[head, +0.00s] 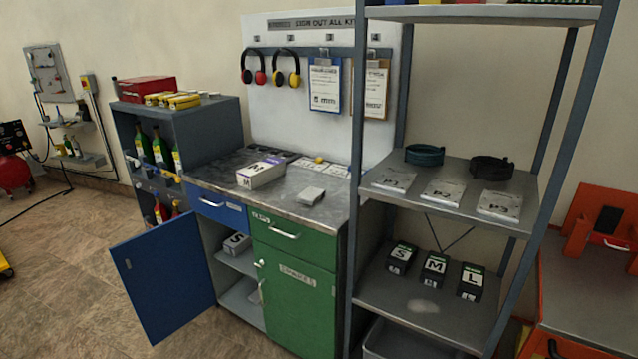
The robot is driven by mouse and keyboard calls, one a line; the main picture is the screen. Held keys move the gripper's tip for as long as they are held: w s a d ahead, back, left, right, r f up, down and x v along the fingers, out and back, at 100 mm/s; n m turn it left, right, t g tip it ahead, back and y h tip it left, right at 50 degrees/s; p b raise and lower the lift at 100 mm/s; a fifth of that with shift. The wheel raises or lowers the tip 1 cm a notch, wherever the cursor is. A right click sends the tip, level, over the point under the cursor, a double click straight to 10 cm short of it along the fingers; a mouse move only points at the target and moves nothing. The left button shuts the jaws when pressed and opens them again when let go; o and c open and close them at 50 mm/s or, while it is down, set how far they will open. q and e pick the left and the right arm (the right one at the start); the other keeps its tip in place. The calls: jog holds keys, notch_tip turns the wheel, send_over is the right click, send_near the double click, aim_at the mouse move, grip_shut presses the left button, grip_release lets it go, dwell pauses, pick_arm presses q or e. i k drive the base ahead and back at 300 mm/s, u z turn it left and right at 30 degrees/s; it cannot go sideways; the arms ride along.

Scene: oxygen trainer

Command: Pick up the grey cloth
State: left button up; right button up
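A small light-grey folded item (311,196), which looks like the grey cloth, lies flat on the metal worktop (230,177) near its front right, above the green cabinet. It is small in the picture, so I cannot make out its weave. A white box marked M (262,172) stands to its left, apart from it. Neither of my grippers shows in the head view.
The blue cabinet door (165,285) hangs open, with a box (237,243) on the shelf inside. The green door (293,303) is shut. A grey shelf rack (430,305) stands close on the right, its post beside the worktop.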

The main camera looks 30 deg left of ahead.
aim_at(310, 195)
jog(key=u, duration=0.3)
jog(key=i, duration=1.4)
jog(key=u, duration=0.3)
